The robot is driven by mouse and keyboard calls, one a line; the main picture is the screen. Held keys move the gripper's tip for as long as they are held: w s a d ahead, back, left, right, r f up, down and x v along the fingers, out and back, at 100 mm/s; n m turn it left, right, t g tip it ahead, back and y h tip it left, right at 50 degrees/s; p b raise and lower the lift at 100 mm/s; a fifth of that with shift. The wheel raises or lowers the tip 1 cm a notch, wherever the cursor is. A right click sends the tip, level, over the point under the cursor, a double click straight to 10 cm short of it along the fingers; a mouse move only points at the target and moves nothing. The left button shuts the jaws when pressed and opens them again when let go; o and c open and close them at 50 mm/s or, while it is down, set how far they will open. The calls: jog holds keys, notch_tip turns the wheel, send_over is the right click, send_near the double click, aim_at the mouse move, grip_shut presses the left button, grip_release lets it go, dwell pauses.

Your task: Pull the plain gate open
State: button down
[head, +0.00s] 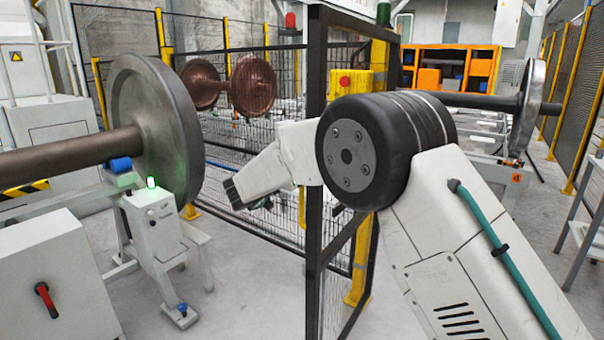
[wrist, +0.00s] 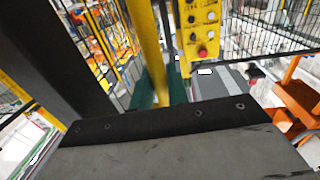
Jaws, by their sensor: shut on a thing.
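The gate (head: 315,60) is a tall dark frame with mesh, standing edge-on near the middle of the head view, partly behind my arm. In the wrist view its dark upright (wrist: 65,60) slants down the left side. A yellow upright bar (wrist: 147,45) runs down to my gripper (wrist: 158,90). Its green fingers sit on both sides of the bar's lower end and are shut on it. In the head view my arm reaches to the gate, and the fingertips are hidden. How far the gate stands open I cannot tell.
A large steel wheelset (head: 150,115) and a white stand with a green lamp (head: 150,225) are at left. A yellow control box (head: 350,82) is on the post behind the gate. Mesh fence (head: 285,130) runs behind. Some grey floor is clear below the gate.

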jog(key=shift+w+a+r, duration=0.2)
jog(key=shift+w, duration=0.3)
jog(key=c, duration=1.4)
grip_release()
jog(key=shift+d, duration=0.1)
jog(key=shift+c, duration=0.2)
jog(key=shift+f, duration=0.1)
jog(key=v, duration=0.8)
jog(key=shift+w, duration=0.15)
